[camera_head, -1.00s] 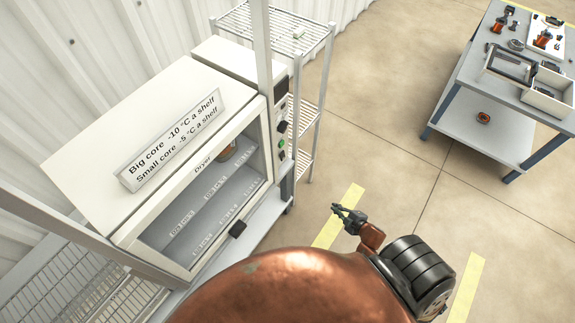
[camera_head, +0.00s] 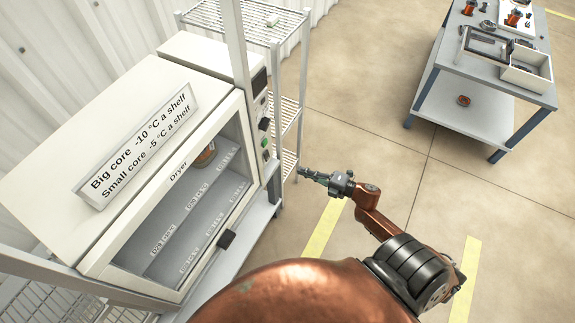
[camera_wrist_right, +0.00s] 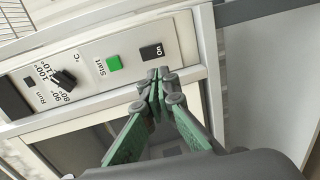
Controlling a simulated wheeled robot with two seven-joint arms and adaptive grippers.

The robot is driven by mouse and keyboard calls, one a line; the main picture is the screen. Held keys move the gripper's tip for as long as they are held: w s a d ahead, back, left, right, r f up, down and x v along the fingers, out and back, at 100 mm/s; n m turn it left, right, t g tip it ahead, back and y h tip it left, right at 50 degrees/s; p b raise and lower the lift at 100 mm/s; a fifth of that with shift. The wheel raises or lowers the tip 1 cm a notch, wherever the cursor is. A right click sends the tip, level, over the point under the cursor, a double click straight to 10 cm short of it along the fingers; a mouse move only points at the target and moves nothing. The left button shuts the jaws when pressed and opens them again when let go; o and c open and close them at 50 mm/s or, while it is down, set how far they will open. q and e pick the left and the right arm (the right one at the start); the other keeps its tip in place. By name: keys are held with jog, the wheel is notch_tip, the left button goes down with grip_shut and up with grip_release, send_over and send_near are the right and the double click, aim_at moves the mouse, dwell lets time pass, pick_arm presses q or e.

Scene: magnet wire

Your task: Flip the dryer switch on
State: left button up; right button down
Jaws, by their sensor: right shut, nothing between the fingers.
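The white dryer (camera_head: 128,85) stands at the left in the head view. Its control strip faces right, with a green Start button (camera_head: 266,142) above a small dark switch (camera_head: 267,155). In the right wrist view the black switch (camera_wrist_right: 152,52), marked ON, sits beside the green Start button (camera_wrist_right: 114,63). My right gripper (camera_head: 303,172) is shut and empty, to the right of the strip in the head view and pointing toward it. In the right wrist view its closed fingertips (camera_wrist_right: 159,87) appear just below the switch; contact cannot be told. My left gripper is not in view.
A dark knob (camera_head: 264,124) and a display (camera_head: 259,82) sit farther along the strip. A copper core (camera_head: 204,155) shows inside behind the glass door. A wire rack (camera_head: 282,20) stands behind the dryer. A workbench (camera_head: 505,77) is far right, with open floor between.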

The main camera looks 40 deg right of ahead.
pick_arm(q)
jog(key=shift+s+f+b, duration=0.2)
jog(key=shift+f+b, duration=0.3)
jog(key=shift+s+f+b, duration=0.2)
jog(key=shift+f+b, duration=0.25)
pick_arm(e)
jog(key=x, duration=1.3)
jog(key=shift+w, duration=0.25)
jog(key=shift+a+f+b, duration=0.1)
jog(key=shift+f+b, duration=0.1)
jog(key=shift+b, duration=0.2)
jog(key=shift+w+r+t+b, duration=0.1)
jog(key=shift+w+t+b, duration=0.3)
jog(key=shift+b, duration=0.45)
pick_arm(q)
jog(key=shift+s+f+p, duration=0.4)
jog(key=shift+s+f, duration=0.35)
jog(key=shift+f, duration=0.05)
pick_arm(e)
send_near(268, 159)
jog(key=s+d+f, duration=0.2)
jog(key=s+f, duration=0.1)
jog(key=s, duration=0.2)
jog(key=shift+s+d, duration=0.35)
jog(key=shift+d, duration=0.05)
